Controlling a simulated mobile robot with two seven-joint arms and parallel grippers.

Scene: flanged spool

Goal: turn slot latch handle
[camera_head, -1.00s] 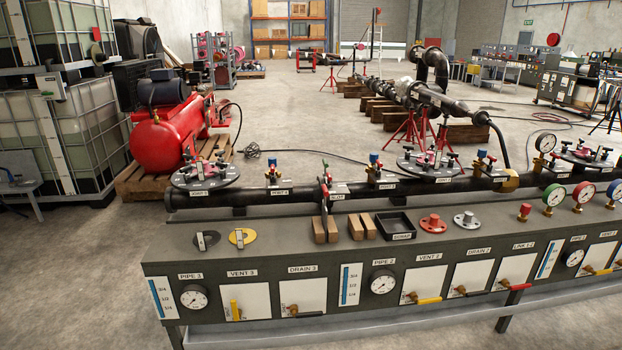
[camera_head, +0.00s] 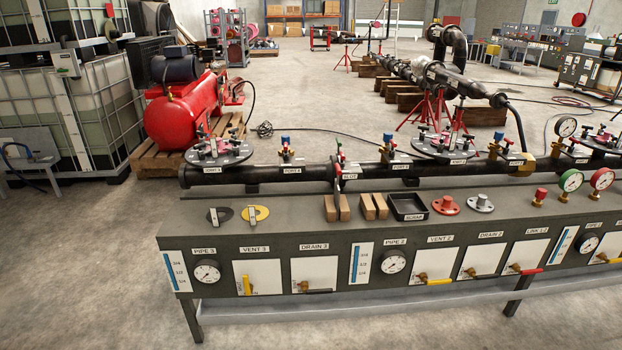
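A small upright fitting (camera_head: 340,162) with green and red parts stands at the middle of the long black pipe, beside a small white label (camera_head: 350,176). It may be the slot latch with its handle, but it is too small to tell how the handle is turned. The black pipe (camera_head: 265,174) runs along the back of the grey bench. Neither of my grippers shows in the head view.
The grey bench (camera_head: 400,233) holds wooden blocks (camera_head: 374,206), a black scrap tray (camera_head: 407,214), red and grey flanges, and gauges. Valve panels line its front. A red compressor (camera_head: 187,115) stands behind it at left. Floor in front and at left is clear.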

